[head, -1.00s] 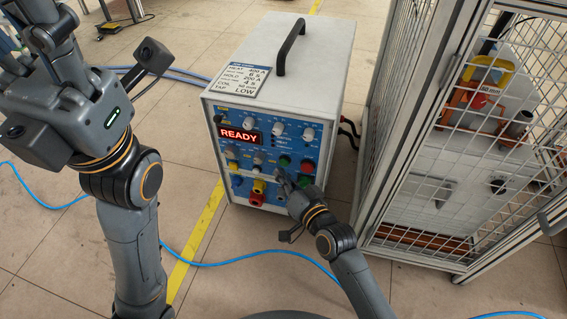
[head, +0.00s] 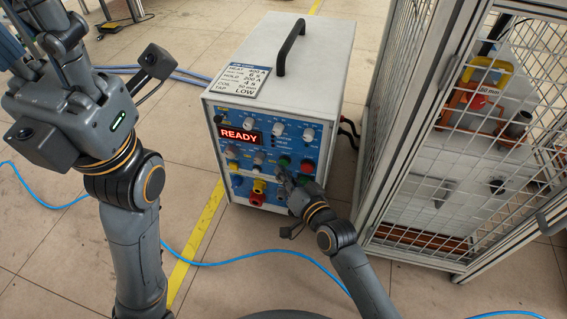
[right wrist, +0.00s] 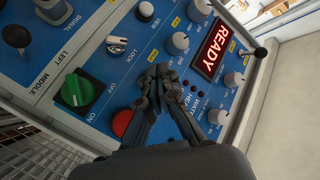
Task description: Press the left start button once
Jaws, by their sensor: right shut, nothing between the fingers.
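The heater's blue control panel (head: 246,181) faces me, with a lit red READY display (head: 239,136). It carries knobs and coloured controls, including a green one (head: 284,161) and a red one (head: 307,166). I cannot tell which is the left start button. My right gripper (head: 283,175) is shut and empty at the panel, just below the green control, and partly hides the controls there. In the right wrist view its fingertips (right wrist: 160,75) are close to the panel; I cannot tell whether they touch. My left gripper (head: 48,35) is raised at the upper left, away from the heater.
A wire-mesh cage (head: 420,190) stands close to the right of the heater (head: 310,75). A blue cable (head: 250,256) crosses the floor in front, over a yellow floor line (head: 205,225). A green ON/OFF knob (right wrist: 78,90) and a red button (right wrist: 122,122) lie beside the right fingers.

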